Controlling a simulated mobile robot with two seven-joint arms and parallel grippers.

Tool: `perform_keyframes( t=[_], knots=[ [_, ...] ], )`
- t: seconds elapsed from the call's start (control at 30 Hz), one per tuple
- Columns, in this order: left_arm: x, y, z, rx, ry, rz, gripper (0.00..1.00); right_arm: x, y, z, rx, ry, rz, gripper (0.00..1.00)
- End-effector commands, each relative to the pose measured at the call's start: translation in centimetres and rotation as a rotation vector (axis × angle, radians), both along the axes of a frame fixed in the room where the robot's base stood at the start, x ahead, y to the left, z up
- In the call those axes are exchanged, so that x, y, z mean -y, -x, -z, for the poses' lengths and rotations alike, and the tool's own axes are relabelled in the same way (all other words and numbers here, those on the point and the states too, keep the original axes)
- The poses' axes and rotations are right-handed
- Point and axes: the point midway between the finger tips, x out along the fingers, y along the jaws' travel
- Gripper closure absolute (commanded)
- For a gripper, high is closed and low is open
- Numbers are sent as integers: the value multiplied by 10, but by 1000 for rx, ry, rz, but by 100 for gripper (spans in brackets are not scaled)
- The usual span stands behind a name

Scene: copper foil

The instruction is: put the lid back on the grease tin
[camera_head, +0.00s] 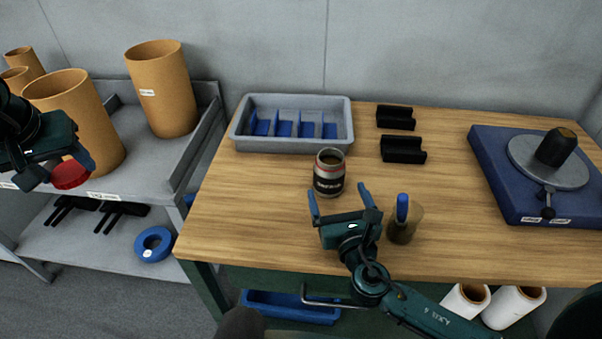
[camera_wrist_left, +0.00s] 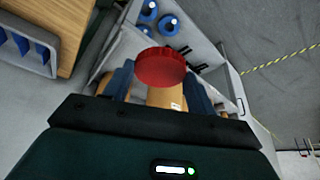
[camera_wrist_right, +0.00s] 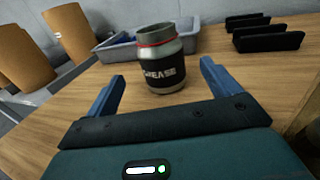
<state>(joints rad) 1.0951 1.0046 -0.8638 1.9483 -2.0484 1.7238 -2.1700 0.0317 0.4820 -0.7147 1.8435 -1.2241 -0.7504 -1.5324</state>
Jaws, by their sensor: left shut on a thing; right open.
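The grease tin (camera_head: 329,184) stands upright and open on the wooden table. In the right wrist view the tin (camera_wrist_right: 163,72) shows a dark GREASE label and a red band at its neck. My right gripper (camera_head: 339,196) is open and empty, just in front of the tin, with its fingers pointing towards it and apart from it. My left gripper (camera_head: 58,169) is shut on the red lid (camera_head: 70,175), far left of the tin, over the grey cart. The lid (camera_wrist_left: 160,67) also shows between the fingers in the left wrist view.
A grey divided tray (camera_head: 292,146) lies behind the tin, and black holders (camera_head: 403,150) behind right. A blue turntable base (camera_head: 510,190) is at the right. Cardboard tubes (camera_head: 163,90) stand on the cart (camera_head: 170,165).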

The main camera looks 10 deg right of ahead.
Motion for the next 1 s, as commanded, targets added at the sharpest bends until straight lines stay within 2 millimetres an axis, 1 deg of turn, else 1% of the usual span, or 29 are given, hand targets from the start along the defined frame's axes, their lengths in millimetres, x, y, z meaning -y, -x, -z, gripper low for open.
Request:
perform_keyframes(
  t=[0.03, 0.2, 0.33, 0.67, 0.77, 0.9, 1.0],
  knots=[
    [0, 0, -2, 0, 0, 0, 64, 0, -11, -2, 3, 1, 1, 11],
    [0, 0, -4, 0, 0, 0, 64, 0, -38, -2, 2, 0, 0, 11],
    [0, 0, -4, 0, 0, 0, 64, 0, -46, -1, 0, 0, 0, 11],
    [0, 0, -5, 0, 0, 0, 64, 0, -48, -2, 0, -1, 0, 11],
    [0, 0, -8, 0, 0, 0, 64, 0, -58, -7, 1, -2, 0, 11],
    [0, 0, -14, 0, 0, 0, 64, 1, -80, -14, 2, -1, 1, 11],
    [0, 0, -11, 0, 0, 0, 64, 1, -92, -11, 1, -1, 0, 11]
  ],
)
